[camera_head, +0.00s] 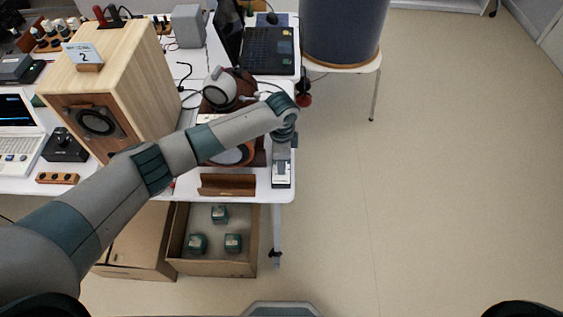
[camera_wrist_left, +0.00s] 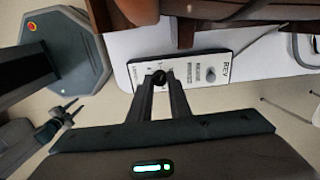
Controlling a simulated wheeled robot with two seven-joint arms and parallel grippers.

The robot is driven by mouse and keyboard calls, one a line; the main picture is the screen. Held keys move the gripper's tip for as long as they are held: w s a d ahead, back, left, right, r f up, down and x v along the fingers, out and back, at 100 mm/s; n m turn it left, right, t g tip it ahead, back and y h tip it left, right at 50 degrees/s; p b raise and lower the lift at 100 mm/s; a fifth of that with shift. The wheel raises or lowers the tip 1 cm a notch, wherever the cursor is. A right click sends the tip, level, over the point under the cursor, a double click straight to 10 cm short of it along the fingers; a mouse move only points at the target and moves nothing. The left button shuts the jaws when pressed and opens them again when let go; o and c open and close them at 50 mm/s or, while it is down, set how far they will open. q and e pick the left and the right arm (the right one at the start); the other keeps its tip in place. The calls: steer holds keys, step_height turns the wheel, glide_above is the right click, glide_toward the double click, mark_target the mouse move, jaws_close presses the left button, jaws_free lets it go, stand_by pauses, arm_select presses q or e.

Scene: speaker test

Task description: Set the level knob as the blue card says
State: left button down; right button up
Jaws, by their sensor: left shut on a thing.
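The blue card (camera_head: 83,54) stands in a wooden holder on top of the wooden speaker at the left and reads "2". The control box (camera_head: 281,181) lies at the right front corner of the white table; its white panel (camera_wrist_left: 190,67) shows in the left wrist view. My left gripper (camera_head: 281,160) reaches down over the box from above. In the left wrist view its two fingers (camera_wrist_left: 160,82) are shut on the dark level knob (camera_wrist_left: 159,76). The fingers hide part of the knob and its scale, so its setting cannot be read. My right gripper is out of view.
A second, grey knob (camera_wrist_left: 211,74) is on the same panel. A brown wooden tray (camera_head: 227,190) lies just left of the box. A turntable and headphones (camera_head: 219,88) are behind it. The speaker (camera_head: 120,95) stands left. The floor to the right is clear.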

arm_select(q)
steer(key=m, duration=0.3)
steer(key=shift+m, duration=0.3)
steer(key=shift+m+b, duration=0.4)
steer(key=shift+m, duration=1.4)
steer(key=c, duration=1.6)
jaws_free()
steer(key=shift+c, duration=0.2)
steer(key=shift+r, duration=0.1)
